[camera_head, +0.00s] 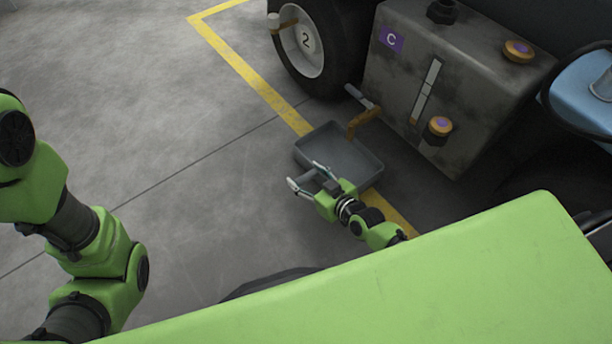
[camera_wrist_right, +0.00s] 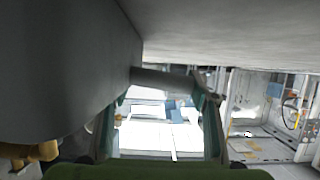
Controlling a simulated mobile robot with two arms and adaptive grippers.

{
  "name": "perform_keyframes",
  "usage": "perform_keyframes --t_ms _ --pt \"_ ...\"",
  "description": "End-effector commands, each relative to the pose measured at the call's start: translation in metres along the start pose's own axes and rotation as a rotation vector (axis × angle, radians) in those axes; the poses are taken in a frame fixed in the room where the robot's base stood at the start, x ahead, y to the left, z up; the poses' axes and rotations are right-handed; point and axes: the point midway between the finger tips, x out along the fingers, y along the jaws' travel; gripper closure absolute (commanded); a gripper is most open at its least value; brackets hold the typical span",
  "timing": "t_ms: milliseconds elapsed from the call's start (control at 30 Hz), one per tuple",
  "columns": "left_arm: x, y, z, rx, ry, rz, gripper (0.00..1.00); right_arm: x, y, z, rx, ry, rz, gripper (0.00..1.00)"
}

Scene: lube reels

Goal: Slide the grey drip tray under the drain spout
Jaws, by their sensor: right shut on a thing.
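The grey drip tray (camera_head: 345,150) lies on the floor in the head view, shallow, rectangular and empty. The brown drain spout (camera_head: 362,122) juts from the dark tank (camera_head: 455,70) and overlaps the tray's far right edge in the picture; the exact height gap cannot be told. My left gripper is out of view.
A lever with a grey handle (camera_head: 357,95) sticks out by the spout. A yellow floor line (camera_head: 250,72) runs past the tray. The floor (camera_head: 190,110) to the left is clear.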

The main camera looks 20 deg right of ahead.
Motion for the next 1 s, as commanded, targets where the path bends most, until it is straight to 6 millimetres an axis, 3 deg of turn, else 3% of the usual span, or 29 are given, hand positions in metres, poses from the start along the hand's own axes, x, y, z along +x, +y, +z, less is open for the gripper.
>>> perform_keyframes --t_ms 333,367,400,433,800,1000 --pt "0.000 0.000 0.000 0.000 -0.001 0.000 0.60 0.000 0.001 -0.002 -0.002 0.003 0.001 0.82" --pt "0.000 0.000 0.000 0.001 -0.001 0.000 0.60 0.000 0.001 -0.002 -0.002 0.003 0.001 0.40" --pt "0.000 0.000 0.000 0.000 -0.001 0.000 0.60 0.000 0.001 -0.002 -0.002 0.003 0.001 0.30" --pt "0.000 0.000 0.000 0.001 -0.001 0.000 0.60 0.000 0.001 -0.002 -0.002 0.003 0.001 0.26" --pt "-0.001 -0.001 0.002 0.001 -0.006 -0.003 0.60 -0.002 0.000 0.001 0.001 -0.003 0.000 0.26" --pt "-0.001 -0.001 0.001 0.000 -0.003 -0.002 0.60 -0.027 0.000 0.002 0.001 -0.003 -0.001 0.26"
